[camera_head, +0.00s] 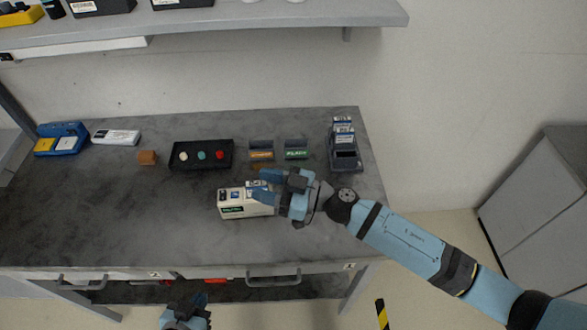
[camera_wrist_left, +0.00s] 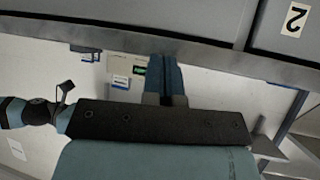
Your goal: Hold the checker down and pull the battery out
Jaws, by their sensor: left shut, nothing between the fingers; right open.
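The checker seems to be the cream box (camera_head: 232,211) with a green label, lying near the middle of the grey table. It also seems to show in the left wrist view (camera_wrist_left: 118,70). My right gripper (camera_head: 260,187) is open over its right end; whether it touches the box is unclear. I cannot make out a battery in the checker, as the gripper covers part of it. My left gripper (camera_head: 187,302) is low at the bottom of the head view, in front of the table edge. Its fingers (camera_wrist_left: 165,62) are shut and empty.
A dark rack (camera_head: 346,160) with several upright packs stands at the back right. The table's left front is clear.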

